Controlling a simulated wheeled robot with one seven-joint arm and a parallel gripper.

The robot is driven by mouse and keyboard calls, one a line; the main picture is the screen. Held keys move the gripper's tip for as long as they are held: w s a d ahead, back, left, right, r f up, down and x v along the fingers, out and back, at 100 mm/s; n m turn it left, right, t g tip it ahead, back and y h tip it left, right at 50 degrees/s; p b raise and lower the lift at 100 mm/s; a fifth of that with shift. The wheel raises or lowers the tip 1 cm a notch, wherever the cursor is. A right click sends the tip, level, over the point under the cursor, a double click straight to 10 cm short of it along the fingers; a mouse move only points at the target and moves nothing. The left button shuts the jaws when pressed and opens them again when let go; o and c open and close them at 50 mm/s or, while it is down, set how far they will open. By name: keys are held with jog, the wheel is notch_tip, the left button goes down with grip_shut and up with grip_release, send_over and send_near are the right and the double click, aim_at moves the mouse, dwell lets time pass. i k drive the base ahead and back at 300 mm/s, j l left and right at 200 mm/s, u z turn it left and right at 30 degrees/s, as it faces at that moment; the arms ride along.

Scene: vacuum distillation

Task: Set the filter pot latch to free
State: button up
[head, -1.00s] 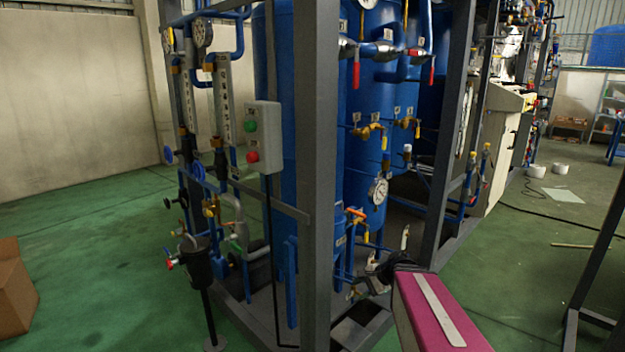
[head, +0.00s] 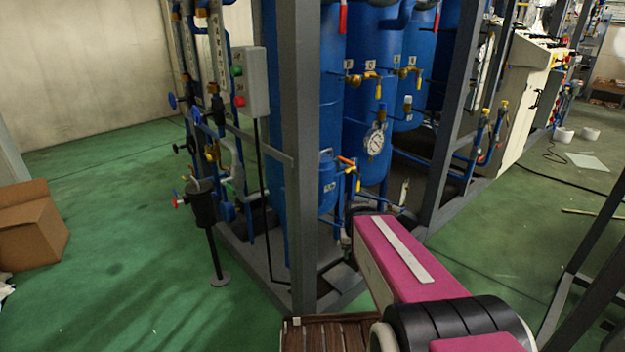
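A dark pot (head: 203,207), which looks like the filter pot, stands upright on a thin black post at the left front of the blue rig. A small red knob (head: 178,203) sticks out from its left side. The pot is too small in view to make out a latch or its setting. My pink arm reaches in from the lower right, well to the right of the pot. My gripper cannot be made out; the arm's far end hides it, with only a dark part showing beyond.
A grey frame post (head: 300,170) stands between my arm and the pot. A grey button box (head: 252,82) hangs above right of the pot. A cardboard box (head: 30,228) sits at far left. The green floor (head: 120,240) left of the pot is clear.

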aim_at(339, 159)
jog(key=k+l+u, duration=0.1)
jog(key=l+u, duration=0.15)
jog(key=k+l+u, duration=0.1)
jog(key=l+u, duration=0.15)
jog(key=k+l+u, duration=0.25)
jog(key=l, duration=0.15)
jog(key=i, duration=0.1)
